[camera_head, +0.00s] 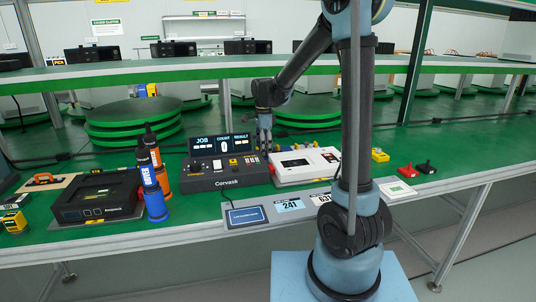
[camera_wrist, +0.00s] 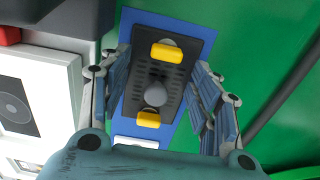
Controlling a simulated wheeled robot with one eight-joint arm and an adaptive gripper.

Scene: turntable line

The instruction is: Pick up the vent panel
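The vent panel (camera_wrist: 163,73) is a dark slotted plate with a grey knob in its middle and a yellow tab near each end. It lies on a blue pad (camera_wrist: 204,28) in the wrist view. My gripper (camera_wrist: 163,68) is open, with one ribbed finger on either side of the panel. I cannot tell whether the fingers touch it. In the head view my gripper (camera_head: 264,147) points down behind the console and the white device; the panel cannot be made out there.
The black Corvask console (camera_head: 226,177) and a white device (camera_head: 304,165) stand close in front of my gripper. Blue and orange bottles (camera_head: 153,192) stand to the left. A dark cable crosses the green bench right of the panel in the wrist view.

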